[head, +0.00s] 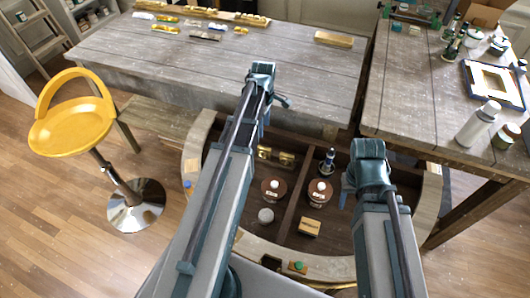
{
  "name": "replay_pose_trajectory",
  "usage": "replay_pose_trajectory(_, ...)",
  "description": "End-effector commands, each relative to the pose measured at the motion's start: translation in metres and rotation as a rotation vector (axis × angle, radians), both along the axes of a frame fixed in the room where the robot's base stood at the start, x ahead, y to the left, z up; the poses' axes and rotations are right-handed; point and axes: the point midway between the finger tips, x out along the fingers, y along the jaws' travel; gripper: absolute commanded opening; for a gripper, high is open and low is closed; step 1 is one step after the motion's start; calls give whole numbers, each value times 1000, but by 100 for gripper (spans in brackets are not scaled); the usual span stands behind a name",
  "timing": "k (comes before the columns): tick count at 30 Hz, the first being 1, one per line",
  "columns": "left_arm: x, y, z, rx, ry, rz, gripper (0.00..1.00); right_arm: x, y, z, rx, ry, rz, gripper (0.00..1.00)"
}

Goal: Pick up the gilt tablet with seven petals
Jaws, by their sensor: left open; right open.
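Petals are too small to make out, so I cannot tell which piece is the gilt tablet with seven petals. A gilt block (310,227) lies in the lower part of the round compartmented console (262,247). Gilt pieces (275,156) lie in its upper left compartment, partly behind my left arm. A larger gilt bar (333,39) lies on the wooden table. My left gripper (264,122) is open at the console's upper edge, mostly hidden by its arm. My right gripper (346,188) is open over the console's right side, also partly hidden. I see nothing held.
The wooden table (180,50) carries several small gilt and white pieces at its back left. The right table (420,100) holds bottles, jars and a blue frame (493,84). A yellow stool (75,120) stands left. Two brown discs with white knobs (319,190) sit in the console.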

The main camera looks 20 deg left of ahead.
Motion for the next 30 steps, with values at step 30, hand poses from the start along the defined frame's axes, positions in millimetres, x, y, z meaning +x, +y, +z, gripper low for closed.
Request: replay_pose_trajectory(30,-1,-1,-89,0,0,-2,64,0,0,-89,0,0,0,50)
